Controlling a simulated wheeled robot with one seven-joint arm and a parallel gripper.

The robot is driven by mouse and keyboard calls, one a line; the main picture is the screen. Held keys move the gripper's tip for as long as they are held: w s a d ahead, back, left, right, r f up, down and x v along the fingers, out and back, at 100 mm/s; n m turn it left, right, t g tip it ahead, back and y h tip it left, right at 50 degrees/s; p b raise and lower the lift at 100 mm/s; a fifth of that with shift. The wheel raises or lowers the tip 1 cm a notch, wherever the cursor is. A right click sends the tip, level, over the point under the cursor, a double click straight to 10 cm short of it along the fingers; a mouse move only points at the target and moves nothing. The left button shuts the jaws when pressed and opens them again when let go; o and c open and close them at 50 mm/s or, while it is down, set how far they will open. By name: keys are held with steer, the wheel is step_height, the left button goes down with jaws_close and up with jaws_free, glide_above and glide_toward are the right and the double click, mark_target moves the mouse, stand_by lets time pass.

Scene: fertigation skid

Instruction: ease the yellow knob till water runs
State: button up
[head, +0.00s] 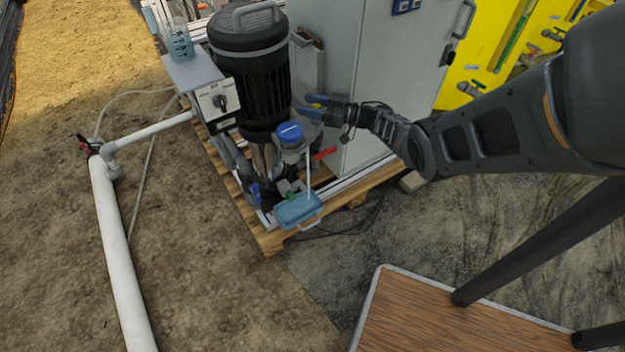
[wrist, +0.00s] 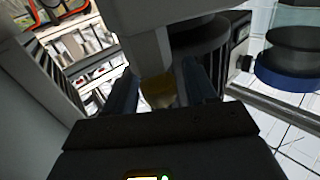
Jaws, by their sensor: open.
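The yellow knob (wrist: 158,88) shows in the wrist view as a dull yellow, rounded piece at the end of a pale stem or housing. It lies between the two dark fingers of my gripper (wrist: 160,95), with a gap visible on either side, so the jaws look open around it. In the head view my gripper (head: 308,105) reaches in from the right, just right of the black motor (head: 249,70) and above the blue-capped part. A small yellow patch shows at its fingertips there; I cannot tell whether this is the knob. No running water is visible.
The skid stands on a wooden pallet (head: 268,242). A grey cabinet (head: 385,60) rises close behind my gripper. The blue-capped unit (head: 289,133), a red lever (head: 324,154) and a light-blue jug (head: 299,209) are below it. A switch box (head: 217,100) is left of the motor.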

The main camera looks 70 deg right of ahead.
steer(key=m+h+p, duration=0.1)
steer(key=h, duration=0.1)
steer(key=m+h+p, duration=0.1)
steer(key=m+h, duration=0.1)
steer(key=h, duration=0.1)
steer(key=shift+r+p, duration=0.2)
steer(key=shift+p, duration=0.1)
steer(key=m+h, duration=0.1)
steer(key=m+g+h, duration=0.1)
steer(key=h, duration=0.2)
steer(key=shift+d+f+m+g, duration=0.25)
steer(key=shift+f+m+g, duration=0.05)
steer(key=shift+m, duration=0.1)
steer(key=shift+s+d+f+m+g+h+b, duration=0.1)
steer(key=shift+m+g+h+b, duration=0.3)
steer(key=shift+m+h+b, duration=0.3)
steer(key=m+g+h+b, duration=0.1)
steer(key=h+b, duration=0.1)
steer(key=b, duration=0.1)
steer(key=shift+d+f, duration=0.15)
steer(key=m+g+h+b, duration=0.1)
steer(key=b, duration=0.2)
steer(key=shift+s, duration=0.1)
steer(key=shift+r+m+g+h+b, duration=0.2)
steer(key=shift+m+g+h+b, duration=0.45)
steer(key=shift+b, duration=0.6)
